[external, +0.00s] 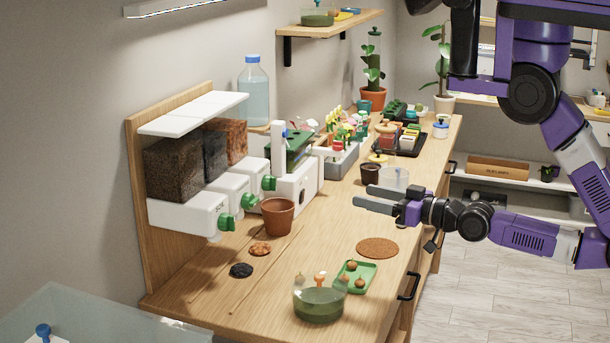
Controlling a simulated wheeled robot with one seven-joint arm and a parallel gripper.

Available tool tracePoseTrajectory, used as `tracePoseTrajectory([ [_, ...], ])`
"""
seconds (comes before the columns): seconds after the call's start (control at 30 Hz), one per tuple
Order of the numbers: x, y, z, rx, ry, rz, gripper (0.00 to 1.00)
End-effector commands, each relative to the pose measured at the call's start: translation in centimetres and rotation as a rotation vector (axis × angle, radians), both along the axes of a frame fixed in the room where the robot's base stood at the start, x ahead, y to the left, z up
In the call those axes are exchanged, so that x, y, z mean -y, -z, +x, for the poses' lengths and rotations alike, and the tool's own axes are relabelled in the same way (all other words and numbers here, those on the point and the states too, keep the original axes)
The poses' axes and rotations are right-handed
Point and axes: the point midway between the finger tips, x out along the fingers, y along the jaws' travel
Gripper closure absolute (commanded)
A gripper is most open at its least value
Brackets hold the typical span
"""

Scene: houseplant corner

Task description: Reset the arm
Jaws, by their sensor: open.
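My gripper (376,199) reaches in from the right side of the external view, at the end of my purple and white arm. It is over the wooden workbench (330,222), near its front edge. Its two grey fingers point left and stand apart with nothing seen between them. A clear cup (394,178) shows just behind the fingers. A terracotta pot (278,216) stands to the left of the fingertips, apart from them.
A round cork mat (377,248), a green tray (357,276) with small brown balls and a glass bowl (319,302) are on the near bench. Soil dispensers (190,175) stand along the wall. A planter (340,155) and dark trays (405,140) stand farther back.

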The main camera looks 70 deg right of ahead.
Motion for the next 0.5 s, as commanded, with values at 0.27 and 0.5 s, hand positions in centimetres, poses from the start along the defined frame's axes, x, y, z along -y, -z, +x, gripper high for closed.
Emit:
tracePoseTrajectory([
  [0.27,-4.8,3.2,-9.1,-0.100,-0.099,-0.024,0.44],
  [0.5,-6.8,6.1,-14.5,-0.246,-0.157,-0.012,0.44],
])
